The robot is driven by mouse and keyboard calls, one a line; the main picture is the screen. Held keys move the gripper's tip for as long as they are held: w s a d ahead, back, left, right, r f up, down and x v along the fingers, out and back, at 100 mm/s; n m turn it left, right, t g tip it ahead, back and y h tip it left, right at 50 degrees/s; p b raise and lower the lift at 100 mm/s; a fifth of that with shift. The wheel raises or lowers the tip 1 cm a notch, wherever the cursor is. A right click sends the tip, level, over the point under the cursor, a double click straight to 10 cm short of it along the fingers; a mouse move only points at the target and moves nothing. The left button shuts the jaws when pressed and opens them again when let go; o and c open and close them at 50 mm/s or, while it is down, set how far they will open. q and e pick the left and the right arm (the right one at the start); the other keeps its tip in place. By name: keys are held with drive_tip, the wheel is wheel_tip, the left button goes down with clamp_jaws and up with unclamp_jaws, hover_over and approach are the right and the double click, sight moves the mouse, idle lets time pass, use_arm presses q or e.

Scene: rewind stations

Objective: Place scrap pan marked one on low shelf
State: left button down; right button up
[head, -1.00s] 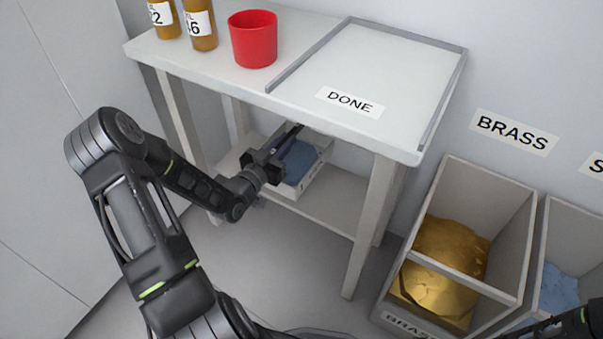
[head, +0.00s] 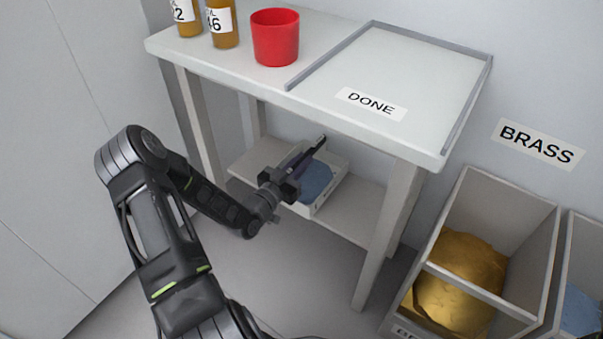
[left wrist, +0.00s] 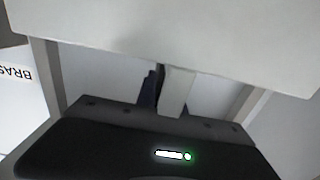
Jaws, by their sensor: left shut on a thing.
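The scrap pan (head: 323,198) is a pale, open tray with blue scrap in it. It is under the bench top, at the low shelf (head: 352,212); I cannot tell whether its bottom touches the shelf. No number on it can be read. My left gripper (head: 314,150) reaches in from the left, over the pan's near left side, and is shut on the pan. In the left wrist view a pale upright piece (left wrist: 177,92) stands beside a dark finger. My right gripper is out of view.
The bench top carries a tray area labelled DONE (head: 371,104), a red cup (head: 275,38) and two amber bottles (head: 222,24). A bench leg (head: 386,235) stands right of the pan. A bin of brass scrap (head: 460,275) is at the right. Bare shelf lies on either side of the pan.

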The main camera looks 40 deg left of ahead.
use_arm(q)
drive_tip(key=shift+r, duration=0.15)
drive_tip(key=shift+f+b, duration=0.8)
drive_tip(key=shift+f, duration=1.1)
drive_tip(key=shift+f, duration=0.1)
drive_tip(key=c, duration=1.9)
unclamp_jaws()
drive_tip(key=shift+f, duration=0.15)
drive_tip(key=o, duration=0.4)
drive_tip(key=shift+o, duration=0.2)
